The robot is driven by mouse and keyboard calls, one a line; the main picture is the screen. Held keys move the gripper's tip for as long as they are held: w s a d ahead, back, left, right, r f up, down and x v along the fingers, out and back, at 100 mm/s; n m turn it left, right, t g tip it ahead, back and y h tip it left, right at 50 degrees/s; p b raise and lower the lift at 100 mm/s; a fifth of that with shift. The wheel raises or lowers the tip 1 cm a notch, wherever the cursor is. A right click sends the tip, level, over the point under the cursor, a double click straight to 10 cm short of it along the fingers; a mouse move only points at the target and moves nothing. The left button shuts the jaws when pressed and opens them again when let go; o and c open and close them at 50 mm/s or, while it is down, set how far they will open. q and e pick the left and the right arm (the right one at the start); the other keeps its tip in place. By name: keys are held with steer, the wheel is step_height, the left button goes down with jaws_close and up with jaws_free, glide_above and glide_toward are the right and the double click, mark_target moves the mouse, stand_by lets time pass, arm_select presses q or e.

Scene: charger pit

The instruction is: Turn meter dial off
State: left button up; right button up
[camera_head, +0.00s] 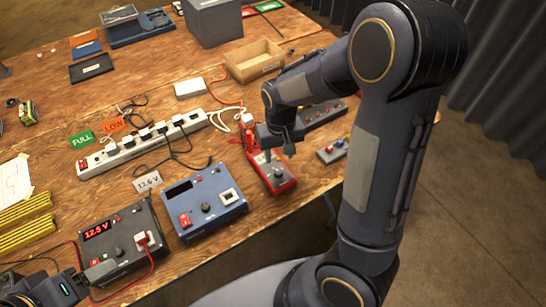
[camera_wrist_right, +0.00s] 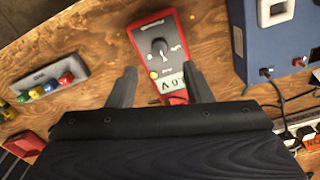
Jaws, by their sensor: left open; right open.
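The red meter (camera_head: 283,184) lies on the table near its front edge, right of the blue power unit. In the right wrist view the meter (camera_wrist_right: 141,38) shows its dark dial (camera_wrist_right: 160,47) and a small display, upside down. My right gripper (camera_head: 279,146) is above the meter's far end and hides part of it. In its wrist view the right gripper (camera_wrist_right: 162,82) is open, its fingers apart on either side of the meter's display end, with nothing between them. My left gripper (camera_head: 95,274) is at the lower left beside the dark 12.5 V unit, partly cut off.
The blue power unit (camera_head: 187,212) and the 12.5 V unit (camera_head: 124,252) stand left of the meter. A white power strip (camera_head: 130,154) with plugs and cables lies behind them.

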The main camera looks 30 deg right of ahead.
mark_target(278, 172)
steer(key=shift+w+f, duration=0.1)
steer(key=shift+f, duration=0.35)
step_height(278, 172, down, 7)
steer(key=shift+f, duration=0.1)
steer(key=c, duration=1)
